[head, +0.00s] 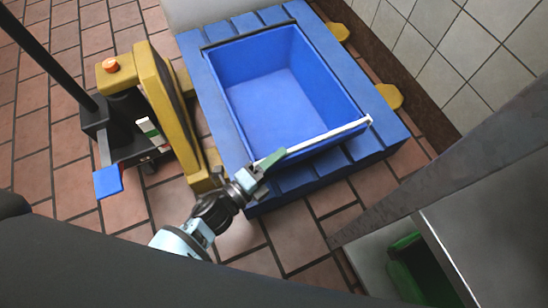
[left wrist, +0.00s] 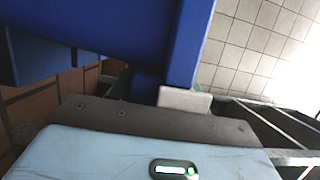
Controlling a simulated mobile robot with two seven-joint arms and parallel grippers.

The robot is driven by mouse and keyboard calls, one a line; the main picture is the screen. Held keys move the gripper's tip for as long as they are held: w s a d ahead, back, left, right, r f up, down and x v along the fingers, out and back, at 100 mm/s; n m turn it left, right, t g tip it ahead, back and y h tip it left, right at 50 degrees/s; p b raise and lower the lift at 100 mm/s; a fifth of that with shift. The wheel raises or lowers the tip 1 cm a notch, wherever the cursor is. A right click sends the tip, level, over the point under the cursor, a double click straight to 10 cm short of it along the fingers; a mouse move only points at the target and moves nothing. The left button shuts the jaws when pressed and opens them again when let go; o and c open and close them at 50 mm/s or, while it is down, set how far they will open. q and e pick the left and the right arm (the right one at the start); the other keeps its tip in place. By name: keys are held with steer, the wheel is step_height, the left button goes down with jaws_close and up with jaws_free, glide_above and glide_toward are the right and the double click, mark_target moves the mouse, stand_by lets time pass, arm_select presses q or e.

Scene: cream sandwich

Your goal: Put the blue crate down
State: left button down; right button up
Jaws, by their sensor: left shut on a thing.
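The blue crate (head: 290,95) is open and empty. It is over the blue slatted pallet (head: 385,135), and I cannot tell whether its base touches the slats. A thin white bar handle (head: 325,137) runs along its near side. My left gripper (head: 263,170) is at the left end of this handle, shut on the crate's handle. In the left wrist view the crate's blue side (left wrist: 110,30) fills the top, with a white block (left wrist: 185,99) beside it. The crate hides the middle of the pallet. My right gripper is not in view.
A yellow pallet truck (head: 165,105) with a black mast stands left of the pallet. Yellow feet (head: 388,96) stick out at the pallet's right. A tiled wall is at the right. A metal counter (head: 450,250) with a green thing in it is at the lower right.

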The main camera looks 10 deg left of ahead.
arm_select(q)
steer(key=c, duration=1)
jaws_free()
steer(key=o, duration=0.3)
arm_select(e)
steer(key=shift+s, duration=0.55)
arm_select(q)
steer(key=shift+s, duration=0.1)
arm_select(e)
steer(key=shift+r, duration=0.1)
arm_select(q)
steer(key=p+v, duration=0.4)
steer(key=v, duration=0.8)
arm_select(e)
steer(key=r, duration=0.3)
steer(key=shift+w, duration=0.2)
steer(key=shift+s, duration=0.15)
